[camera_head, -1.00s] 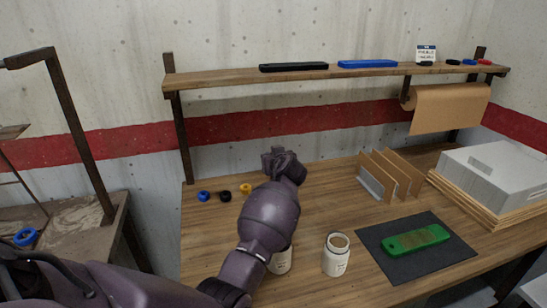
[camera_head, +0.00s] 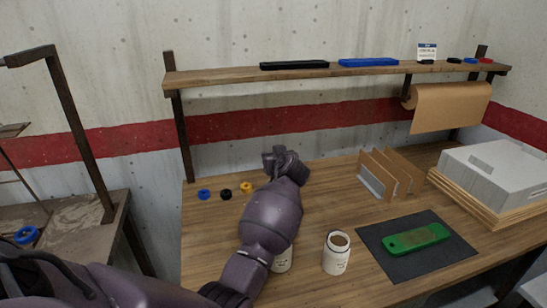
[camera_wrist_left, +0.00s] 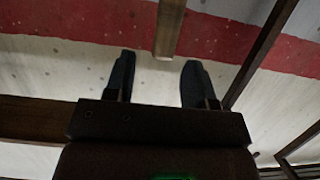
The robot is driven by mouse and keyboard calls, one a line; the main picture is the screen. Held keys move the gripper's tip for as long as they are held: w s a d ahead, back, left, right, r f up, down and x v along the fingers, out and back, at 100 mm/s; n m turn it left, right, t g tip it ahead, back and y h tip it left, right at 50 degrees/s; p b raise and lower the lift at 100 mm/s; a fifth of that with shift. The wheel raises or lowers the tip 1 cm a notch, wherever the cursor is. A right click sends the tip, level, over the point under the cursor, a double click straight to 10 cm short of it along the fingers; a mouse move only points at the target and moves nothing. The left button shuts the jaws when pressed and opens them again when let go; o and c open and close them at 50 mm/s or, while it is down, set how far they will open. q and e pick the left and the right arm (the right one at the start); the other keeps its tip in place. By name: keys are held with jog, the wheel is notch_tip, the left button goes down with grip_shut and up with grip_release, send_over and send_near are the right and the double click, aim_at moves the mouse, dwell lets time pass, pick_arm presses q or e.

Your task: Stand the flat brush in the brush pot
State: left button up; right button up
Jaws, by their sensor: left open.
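I cannot make out a flat brush in either view. Two cream jars with labels stand on the bench in the head view, and I cannot tell which is the brush pot. The right jar (camera_head: 336,256) is upright with an open, brown-looking mouth. The left jar (camera_head: 283,261) is mostly hidden behind my left arm. My left gripper (camera_head: 282,160) is above the back of the bench, beyond the jars, its fingers hard to see there. In the left wrist view its two dark fingers (camera_wrist_left: 158,82) are apart, with nothing visibly held between them.
A brown bar (camera_wrist_left: 169,28) of unclear kind shows beyond the fingertips. The shelf (camera_head: 220,78) crosses above the bench. Cardboard dividers (camera_head: 378,180), a dark mat (camera_head: 400,266) with a green object (camera_head: 416,240), and a grey box (camera_head: 495,170) occupy the right. Small rings (camera_head: 226,194) lie left.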

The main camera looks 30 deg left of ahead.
pick_arm(q)
jog(key=v, duration=0.9)
jog(key=shift+s+d, duration=0.2)
jog(key=shift+r, duration=0.1)
